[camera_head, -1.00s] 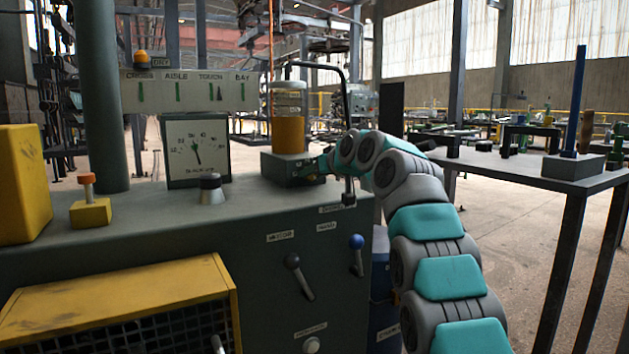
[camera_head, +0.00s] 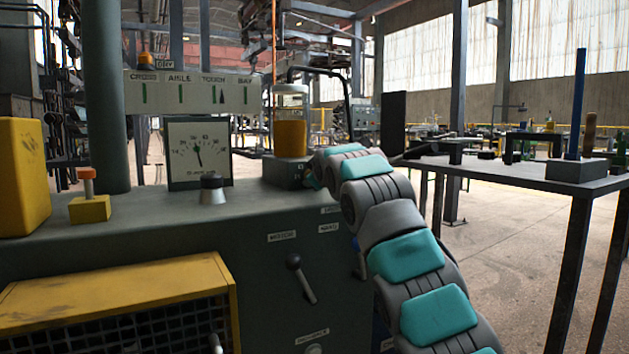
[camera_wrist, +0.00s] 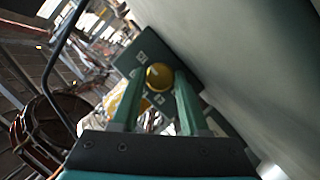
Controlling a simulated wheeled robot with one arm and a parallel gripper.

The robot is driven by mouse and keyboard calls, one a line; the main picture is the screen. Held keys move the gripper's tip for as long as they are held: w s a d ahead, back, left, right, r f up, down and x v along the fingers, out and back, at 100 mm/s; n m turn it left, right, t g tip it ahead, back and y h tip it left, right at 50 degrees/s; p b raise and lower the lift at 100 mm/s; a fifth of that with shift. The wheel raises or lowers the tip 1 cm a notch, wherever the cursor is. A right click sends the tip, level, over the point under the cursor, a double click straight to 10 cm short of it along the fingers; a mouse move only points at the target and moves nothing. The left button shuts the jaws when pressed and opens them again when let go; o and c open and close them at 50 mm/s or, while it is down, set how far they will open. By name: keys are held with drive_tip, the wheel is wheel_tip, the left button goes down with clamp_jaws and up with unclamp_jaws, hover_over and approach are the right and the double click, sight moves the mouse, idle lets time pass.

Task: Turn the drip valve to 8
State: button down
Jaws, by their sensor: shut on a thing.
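The drip valve is a round yellow knob (camera_wrist: 159,75) on the front of a dark green block, with small white number plates around it. I cannot read the numbers or which one the knob points at. My gripper (camera_wrist: 160,84) has a green finger on each side of the knob and is shut on it. In the head view the block (camera_head: 283,172) stands on the machine's top, under a glass reservoir of amber oil (camera_head: 291,138). There my arm covers the knob and most of the gripper.
The green machine carries a dial gauge (camera_head: 198,152), a black-knobbed lever (camera_head: 301,278) and an orange button on a yellow box (camera_head: 90,209). A bent black pipe (camera_head: 322,72) rises behind the reservoir. A dark table (camera_head: 520,172) stands at right, with open floor between.

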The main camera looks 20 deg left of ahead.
drive_tip(key=shift+n, duration=0.3)
idle(0.4)
drive_tip(key=c, duration=0.7)
unclamp_jaws()
drive_tip(key=shift+s+d+r, duration=0.25)
drive_tip(key=shift+s+d, duration=0.2)
drive_tip(key=shift+s, duration=0.05)
drive_tip(key=shift+s+d+b, duration=0.3)
drive_tip(key=shift+s+b, duration=0.05)
drive_tip(key=shift+s, duration=0.05)
drive_tip(key=shift+s+d+r, duration=0.25)
drive_tip(key=shift+s+d, duration=0.05)
drive_tip(key=shift+s, duration=0.3)
drive_tip(key=shift+v, duration=1.95)
